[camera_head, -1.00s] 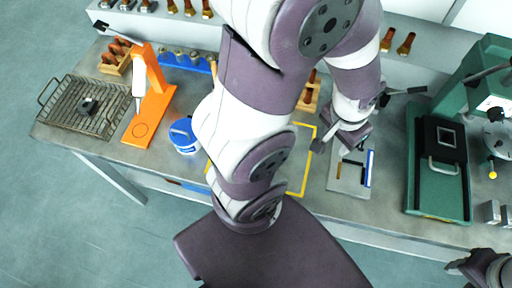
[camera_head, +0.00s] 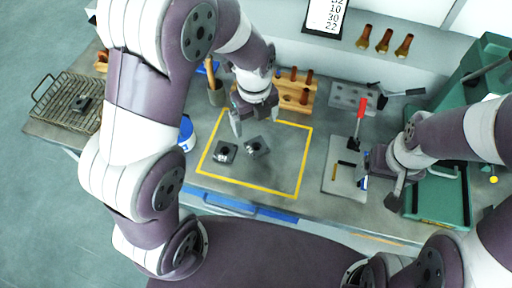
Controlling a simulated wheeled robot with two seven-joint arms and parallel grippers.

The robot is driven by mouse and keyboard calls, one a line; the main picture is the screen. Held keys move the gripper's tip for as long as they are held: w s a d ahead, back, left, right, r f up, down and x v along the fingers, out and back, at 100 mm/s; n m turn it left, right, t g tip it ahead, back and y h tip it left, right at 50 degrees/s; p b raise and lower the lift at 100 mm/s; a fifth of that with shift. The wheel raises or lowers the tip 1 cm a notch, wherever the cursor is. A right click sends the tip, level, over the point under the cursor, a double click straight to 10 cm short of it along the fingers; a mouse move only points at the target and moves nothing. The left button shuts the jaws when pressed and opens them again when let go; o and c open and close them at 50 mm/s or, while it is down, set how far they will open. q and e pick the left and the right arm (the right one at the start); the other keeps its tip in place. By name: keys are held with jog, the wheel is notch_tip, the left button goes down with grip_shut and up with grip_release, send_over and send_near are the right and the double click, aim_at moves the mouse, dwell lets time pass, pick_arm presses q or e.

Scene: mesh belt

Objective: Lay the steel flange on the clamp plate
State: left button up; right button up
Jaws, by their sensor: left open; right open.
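Two small dark square metal pieces lie inside the yellow outline on the bench: one on the left (camera_head: 224,152), one on the right (camera_head: 257,146). They look like flanges; I cannot tell which is the steel flange. My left gripper (camera_head: 254,116) is open just behind them, fingers pointing down, with nothing seen between them. A grey plate (camera_head: 343,180) with black, yellow and blue bars lies right of the outline and appears to be the clamp plate. A red-handled clamp (camera_head: 359,122) stands at its back. My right gripper (camera_head: 378,182) is open at the plate's right edge, partly covering it.
A wire basket (camera_head: 58,112) with another dark piece stands far left. A blue-and-white tub (camera_head: 186,134) is partly behind my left arm. A wooden rack (camera_head: 296,92) and a perforated plate (camera_head: 350,96) are at the back. A green machine (camera_head: 438,203) stands right.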

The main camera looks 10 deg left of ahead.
aim_at(256, 147)
pick_arm(q)
jog(key=f, duration=0.5)
jog(key=f+p, duration=0.1)
jog(key=f, duration=0.4)
jog(key=shift+w+d+f, duration=0.1)
jog(key=shift+w+f, duration=0.1)
jog(key=shift+f, duration=0.1)
jog(key=shift+r, duration=0.1)
jog(key=c, duration=1.5)
